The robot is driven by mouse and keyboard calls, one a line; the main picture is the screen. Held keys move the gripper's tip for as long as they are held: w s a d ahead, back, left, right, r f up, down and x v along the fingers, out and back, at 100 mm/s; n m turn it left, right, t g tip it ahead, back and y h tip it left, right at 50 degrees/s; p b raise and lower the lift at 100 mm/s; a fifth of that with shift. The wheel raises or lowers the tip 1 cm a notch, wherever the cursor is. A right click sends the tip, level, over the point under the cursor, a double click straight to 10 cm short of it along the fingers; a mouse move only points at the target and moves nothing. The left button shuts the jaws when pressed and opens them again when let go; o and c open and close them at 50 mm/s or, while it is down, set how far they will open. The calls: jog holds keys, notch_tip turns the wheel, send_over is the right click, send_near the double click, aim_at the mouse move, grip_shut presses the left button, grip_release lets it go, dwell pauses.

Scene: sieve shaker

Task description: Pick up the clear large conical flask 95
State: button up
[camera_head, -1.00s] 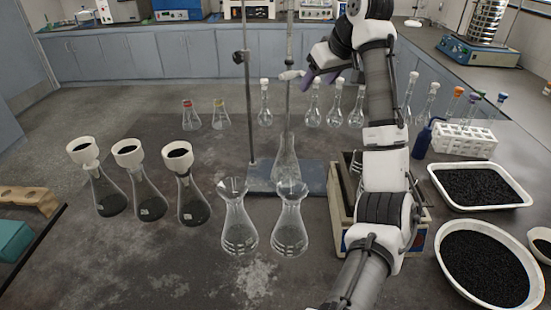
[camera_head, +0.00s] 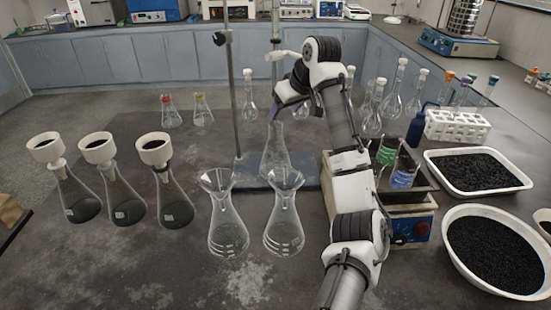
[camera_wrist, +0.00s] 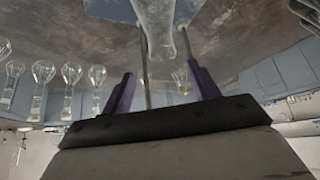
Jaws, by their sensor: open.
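Several clear conical flasks stand on the dark bench; I cannot read a number 95 on any. One clear flask (camera_head: 277,160) stands on the blue base of the retort stand, behind two clear flasks with flared mouths, a left one (camera_head: 228,228) and a right one (camera_head: 284,228). My gripper (camera_head: 278,112), with purple fingers, is just above the neck of the flask on the base. In the wrist view my gripper (camera_wrist: 163,78) is open, with nothing held between its fingers. A clear flask (camera_wrist: 157,18) shows upside down beyond the fingers, near the top edge.
The retort stand's rod (camera_head: 233,110) rises beside my gripper. Three flasks with white funnels (camera_head: 122,200) stand left. Volumetric flasks (camera_head: 397,95) stand behind my arm. A box with beakers (camera_head: 402,198), a white rack (camera_head: 457,127) and trays of black granules (camera_head: 478,188) are right.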

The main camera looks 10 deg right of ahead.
jog(key=p, duration=0.2)
send_over(278, 139)
jog(key=shift+w+d+f, duration=0.1)
jog(key=shift+w+f, duration=0.1)
jog(key=shift+f, duration=1.1)
jog(key=shift+w+d+f, duration=0.1)
jog(key=shift+w+f, duration=0.1)
jog(key=shift+f, duration=1.1)
jog(key=shift+r, duration=0.1)
grip_shut()
